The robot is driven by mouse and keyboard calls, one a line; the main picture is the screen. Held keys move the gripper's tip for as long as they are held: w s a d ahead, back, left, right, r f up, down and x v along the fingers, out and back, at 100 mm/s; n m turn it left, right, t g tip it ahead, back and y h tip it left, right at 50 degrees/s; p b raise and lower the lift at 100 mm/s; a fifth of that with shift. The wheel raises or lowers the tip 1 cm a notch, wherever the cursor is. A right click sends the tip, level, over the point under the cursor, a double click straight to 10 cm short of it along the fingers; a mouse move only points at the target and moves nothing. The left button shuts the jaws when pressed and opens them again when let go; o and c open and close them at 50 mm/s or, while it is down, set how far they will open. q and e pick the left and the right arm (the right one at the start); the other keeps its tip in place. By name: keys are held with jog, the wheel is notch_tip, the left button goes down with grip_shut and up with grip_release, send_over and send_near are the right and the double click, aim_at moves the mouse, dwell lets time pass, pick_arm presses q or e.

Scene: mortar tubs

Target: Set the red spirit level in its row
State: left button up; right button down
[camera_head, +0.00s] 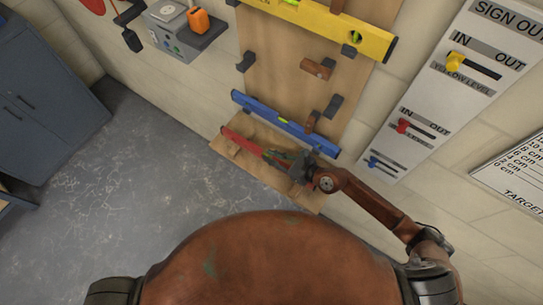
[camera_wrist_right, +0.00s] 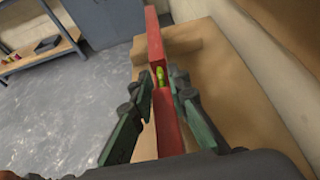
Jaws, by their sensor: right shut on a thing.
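The red spirit level (camera_head: 241,143) is in my right gripper (camera_head: 297,163), low in front of the wall board. In the right wrist view, the fingers of my right gripper (camera_wrist_right: 162,92) are closed on both sides of the red level (camera_wrist_right: 156,42), around its green vial. The level lies along or just above a wooden ledge (camera_head: 307,198); I cannot tell whether it touches. On the wooden board (camera_head: 285,55), a yellow level (camera_head: 340,27) is at the top and a blue level (camera_head: 285,122) is lower. Between them are dark hooks (camera_head: 245,62) and a brown block (camera_head: 317,68), with no level there. My left gripper is out of view.
A sign-out panel (camera_head: 428,100) with yellow, red and blue sliders is on the wall at right. A grey box (camera_head: 172,35) with an orange item (camera_head: 198,21) is at upper left. A blue cabinet (camera_head: 45,100) stands far left. The grey floor (camera_head: 150,180) is clear.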

jog(key=c, duration=1.8)
grip_release()
jog(key=shift+c, duration=0.2)
